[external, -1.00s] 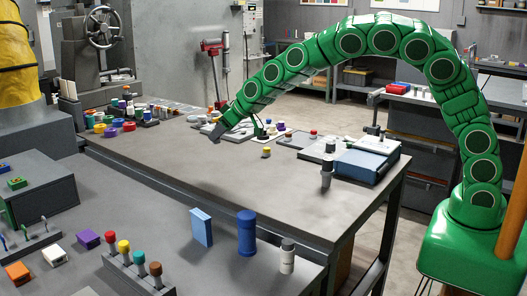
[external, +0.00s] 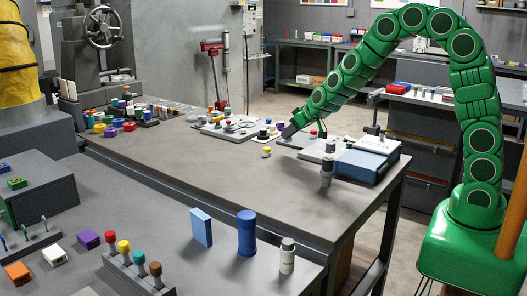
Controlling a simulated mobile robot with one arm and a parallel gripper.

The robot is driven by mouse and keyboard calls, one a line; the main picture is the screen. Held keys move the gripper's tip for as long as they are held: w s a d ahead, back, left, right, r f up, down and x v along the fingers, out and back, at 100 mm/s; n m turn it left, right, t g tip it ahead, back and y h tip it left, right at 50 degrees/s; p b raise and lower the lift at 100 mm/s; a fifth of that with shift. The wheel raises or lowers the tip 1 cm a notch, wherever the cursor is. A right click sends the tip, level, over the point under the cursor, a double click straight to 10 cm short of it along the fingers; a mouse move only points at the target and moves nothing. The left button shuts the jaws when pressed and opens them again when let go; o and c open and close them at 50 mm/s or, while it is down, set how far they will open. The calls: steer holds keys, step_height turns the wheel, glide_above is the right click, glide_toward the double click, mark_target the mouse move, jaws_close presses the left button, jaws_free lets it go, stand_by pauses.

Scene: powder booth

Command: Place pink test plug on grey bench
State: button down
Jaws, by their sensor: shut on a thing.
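My gripper (external: 287,131) is low over the far right part of the grey bench (external: 220,165), at the plates with small plugs. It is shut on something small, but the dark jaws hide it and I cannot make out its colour. I cannot pick out the pink test plug for sure. A reddish-pink knob (external: 228,124) stands on a light plate left of my gripper. The grey bench has a wide bare top in front of the gripper.
A small yellow-topped plug (external: 267,152) stands just in front of my gripper. A blue box (external: 362,167) and a dark cylinder (external: 327,172) are at the right end. Several coloured rings and plugs (external: 112,131) crowd the far left. The middle is clear.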

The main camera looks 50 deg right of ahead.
steer(key=shift+s, duration=0.15)
steer(key=shift+s+d+r, duration=0.1)
steer(key=shift+s+d, duration=0.2)
steer(key=shift+s, duration=0.05)
steer(key=s+d+r+n+g+y, duration=0.1)
steer(key=s+d+r+n+y, duration=0.1)
steer(key=s+r+n+y, duration=0.3)
steer(key=s+d+r+n+g+y, duration=0.1)
steer(key=s+d+r+n, duration=0.15)
steer(key=s, duration=0.35)
steer(key=n, duration=0.2)
glide_above(287, 151)
steer(key=s+d, duration=0.3)
steer(key=shift+m+g, duration=0.25)
steer(key=shift+g, duration=0.05)
steer(key=f, duration=0.9)
steer(key=shift+s+a, duration=0.15)
steer(key=shift+s, duration=0.05)
steer(key=shift+w+f, duration=0.4)
steer(key=shift+f, duration=0.15)
steer(key=shift+s+f, duration=0.1)
steer(key=shift+f, duration=1.3)
steer(key=shift+f, duration=0.15)
steer(key=c, duration=0.8)
jaws_free()
steer(key=shift+c, duration=0.2)
